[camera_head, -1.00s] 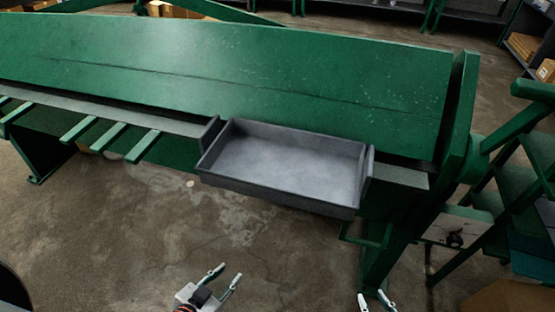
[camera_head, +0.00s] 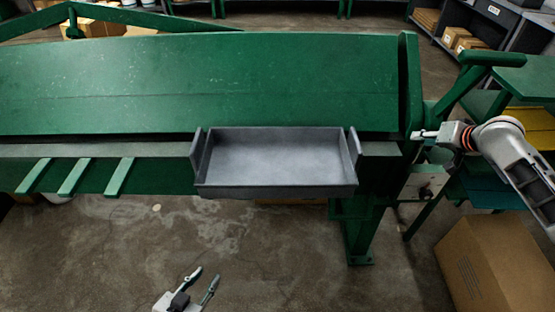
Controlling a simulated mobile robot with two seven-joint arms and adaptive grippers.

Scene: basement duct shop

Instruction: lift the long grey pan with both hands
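The long grey pan (camera_head: 275,190) is an open, shallow tray with a raised upright handle plate at each end. It rests on the front ledge of the big green machine, and its front part hangs over the edge. My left gripper (camera_head: 203,279) is low in the view, below and in front of the pan. It is open and empty, its two fingers apart. My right gripper (camera_head: 418,137) is to the right of the pan, near the machine's right end post, and is apart from the pan. Its fingers look close together from this angle, so its opening is unclear.
The green machine (camera_head: 200,85) fills the middle, with green bars (camera_head: 75,177) jutting out at left. A cardboard box (camera_head: 497,262) stands on the floor at lower right. Green steps (camera_head: 525,72) stand at right.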

